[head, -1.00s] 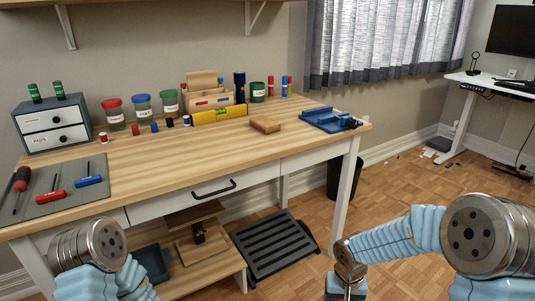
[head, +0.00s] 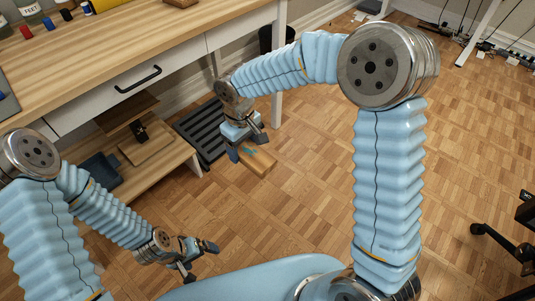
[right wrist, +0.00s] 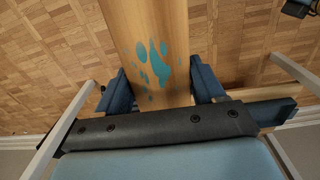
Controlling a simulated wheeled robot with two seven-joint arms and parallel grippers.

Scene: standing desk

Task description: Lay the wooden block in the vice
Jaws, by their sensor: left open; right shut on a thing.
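My right gripper (head: 247,149) is shut on a wooden block (head: 259,164) with teal paint spots. It holds the block above the floor, in front of the desk and below its top. In the right wrist view the block (right wrist: 150,25) runs up out of the frame between the two dark blue fingers (right wrist: 163,85). My left gripper (head: 201,260) is open and empty, low in front of the desk's shelf. The vice is out of view in both current frames.
The desk's wooden top (head: 110,50) and drawer handle (head: 138,79) lie at the upper left. A plain brown block (head: 180,3) shows at the top edge. A black slatted footrest (head: 203,130) is behind my right gripper. Open parquet lies to the right; a chair base (head: 505,243) is at the edge.

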